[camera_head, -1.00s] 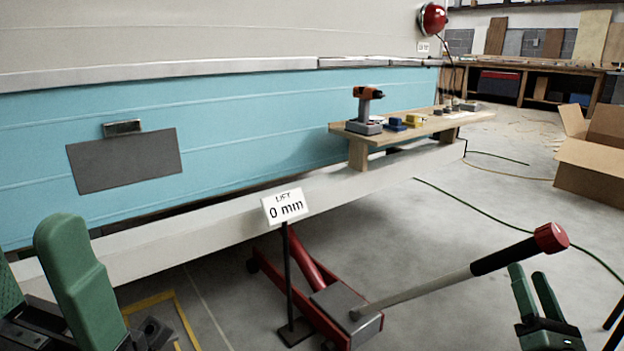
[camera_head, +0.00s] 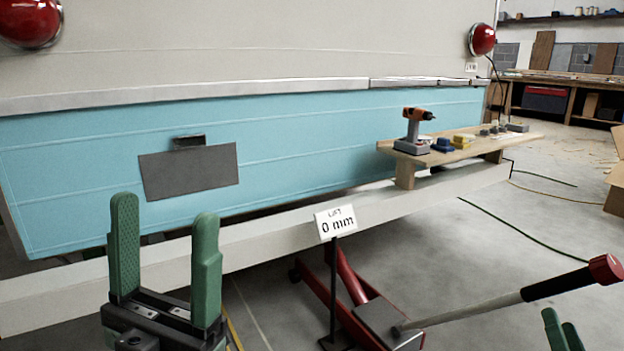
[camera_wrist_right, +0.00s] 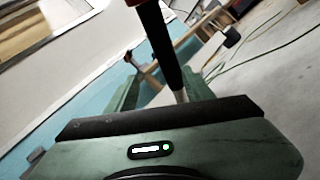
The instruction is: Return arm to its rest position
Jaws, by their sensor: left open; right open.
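My left gripper (camera_head: 165,262) is at the lower left of the head view, its two green fingers upright and spread with nothing between them. It stands in front of the white bumper beam and the blue camper panel. My right gripper (camera_head: 564,330) shows only its green fingertips at the lower right edge, below the jack handle. In the right wrist view the fingers (camera_wrist_right: 160,85) are apart. The black grip of the jack handle (camera_wrist_right: 168,50) passes across the gap between them in that view. I cannot tell whether it touches the fingers.
A red floor jack (camera_head: 385,325) with a black, red-tipped handle (camera_head: 555,283) stands at the lower right. A wooden shelf (camera_head: 490,143) holds a drill (camera_head: 414,125) and small items. Concrete floor at right is mostly clear, with hoses.

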